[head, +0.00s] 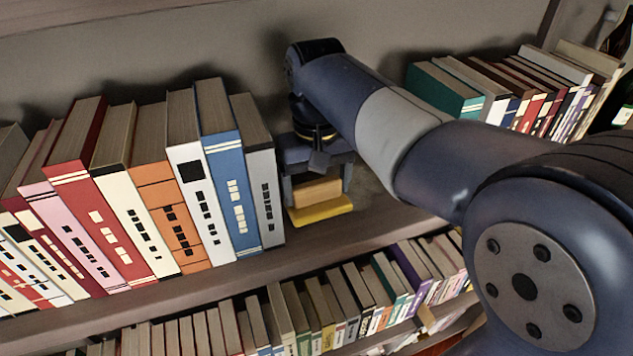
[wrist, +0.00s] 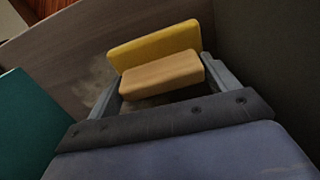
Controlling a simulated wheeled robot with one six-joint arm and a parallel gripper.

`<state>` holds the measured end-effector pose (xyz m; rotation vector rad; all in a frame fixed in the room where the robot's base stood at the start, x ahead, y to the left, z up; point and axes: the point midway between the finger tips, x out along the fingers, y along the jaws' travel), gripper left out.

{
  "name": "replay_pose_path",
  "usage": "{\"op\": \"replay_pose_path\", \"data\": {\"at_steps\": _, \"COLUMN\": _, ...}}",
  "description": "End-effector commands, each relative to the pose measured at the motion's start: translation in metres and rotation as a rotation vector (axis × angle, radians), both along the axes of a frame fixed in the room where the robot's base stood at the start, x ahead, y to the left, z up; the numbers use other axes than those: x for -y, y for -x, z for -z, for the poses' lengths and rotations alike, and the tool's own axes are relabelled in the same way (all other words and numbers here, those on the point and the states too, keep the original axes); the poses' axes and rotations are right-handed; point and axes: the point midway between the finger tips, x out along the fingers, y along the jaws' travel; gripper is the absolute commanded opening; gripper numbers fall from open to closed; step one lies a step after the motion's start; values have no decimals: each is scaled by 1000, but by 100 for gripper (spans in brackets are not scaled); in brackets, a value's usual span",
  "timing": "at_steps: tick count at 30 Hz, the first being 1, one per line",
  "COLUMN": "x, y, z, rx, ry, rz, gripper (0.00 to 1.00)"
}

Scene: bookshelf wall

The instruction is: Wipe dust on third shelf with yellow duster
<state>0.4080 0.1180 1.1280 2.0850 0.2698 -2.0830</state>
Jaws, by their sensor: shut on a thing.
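The yellow duster (head: 320,209) has a yellow pad and a tan wooden block handle (head: 317,190). My gripper (head: 318,188) is shut on the handle, with one finger on each side. The pad is low at the shelf surface, just right of the grey book; I cannot tell whether it touches. In the wrist view the duster (wrist: 155,46) lies between the fingers of my gripper (wrist: 162,78). A brownish dust patch (head: 376,203) shows on the shelf right of the duster. It also shows in the wrist view (wrist: 97,82), beside and partly behind the duster.
A row of books (head: 165,215) stands left of the duster, its grey end book (head: 262,175) close by. More books (head: 500,95) stand to the right, starting with a teal one (head: 443,92). A lower shelf holds many books (head: 340,300).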

Motion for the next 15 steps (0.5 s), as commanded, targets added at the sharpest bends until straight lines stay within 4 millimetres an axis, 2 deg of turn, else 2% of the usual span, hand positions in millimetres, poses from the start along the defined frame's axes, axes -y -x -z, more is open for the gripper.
{"op": "replay_pose_path", "data": {"at_steps": 7, "x": 4, "y": -1, "z": 0, "rx": 0, "ry": 0, "rz": 1, "gripper": 49}}
{"op": "replay_pose_path", "data": {"at_steps": 15, "x": 26, "y": -8, "z": -2, "rx": 0, "ry": 0, "rz": 3, "gripper": 49}}
